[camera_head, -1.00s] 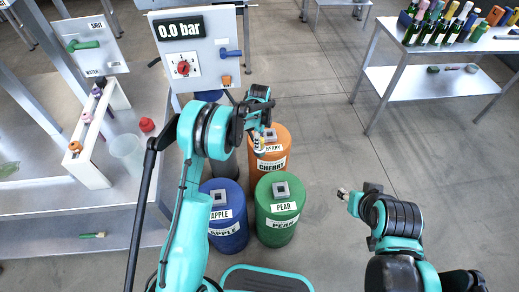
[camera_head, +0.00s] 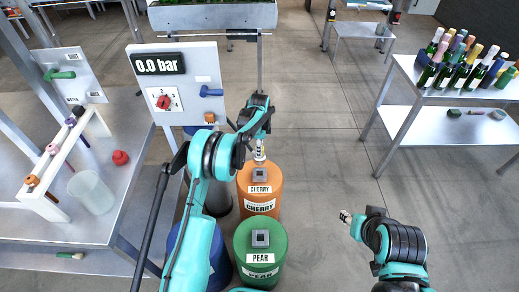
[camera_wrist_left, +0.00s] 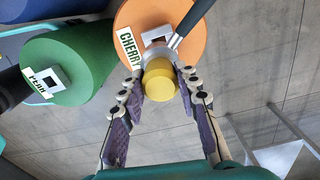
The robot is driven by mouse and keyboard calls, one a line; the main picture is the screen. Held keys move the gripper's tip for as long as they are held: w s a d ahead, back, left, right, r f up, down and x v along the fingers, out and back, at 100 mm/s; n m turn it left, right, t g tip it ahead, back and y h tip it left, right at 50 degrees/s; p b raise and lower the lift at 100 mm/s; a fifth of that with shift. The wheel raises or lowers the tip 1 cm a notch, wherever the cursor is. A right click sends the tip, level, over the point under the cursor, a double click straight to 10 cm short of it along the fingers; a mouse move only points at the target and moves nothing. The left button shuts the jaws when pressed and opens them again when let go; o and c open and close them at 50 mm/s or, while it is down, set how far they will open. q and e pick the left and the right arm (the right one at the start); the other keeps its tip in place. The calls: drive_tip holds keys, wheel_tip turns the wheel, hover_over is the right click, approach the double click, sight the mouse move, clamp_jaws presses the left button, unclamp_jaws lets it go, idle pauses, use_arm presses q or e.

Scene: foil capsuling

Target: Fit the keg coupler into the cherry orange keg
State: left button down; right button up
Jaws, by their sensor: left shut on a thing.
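The orange cherry keg (camera_head: 259,198) stands on the floor, with a grey square fitting (camera_head: 260,174) on its top. My left gripper (camera_head: 259,142) is above the keg, shut on the keg coupler (camera_head: 259,154). In the left wrist view, the coupler (camera_wrist_left: 160,82) has a yellow cylindrical end between the fingers and a dark handle sticking out up and right. It overlaps the keg's fitting (camera_wrist_left: 157,36) there; whether they touch is unclear. My right gripper (camera_head: 346,217) is over open floor to the right, apart from the kegs; its fingers are too small to read.
The green pear keg (camera_head: 261,254) stands in front of the cherry keg, and a blue keg (camera_head: 221,262) is partly hidden by my left arm. A panel (camera_head: 180,84) reading 0.0 bar stands behind at left. A bottle table (camera_head: 440,84) is at right; floor between is clear.

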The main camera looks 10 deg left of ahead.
sight(259, 162)
use_arm(q)
drive_tip(key=shift+f+b, duration=2)
drive_tip(key=shift+f, duration=0.9)
drive_tip(key=shift+b, duration=0.3)
drive_tip(key=shift+f+b, duration=0.65)
drive_tip(key=shift+f, duration=0.35)
drive_tip(key=shift+f, duration=0.9)
drive_tip(key=c, duration=1)
unclamp_jaws()
wheel_tip(259, 162, up, 12)
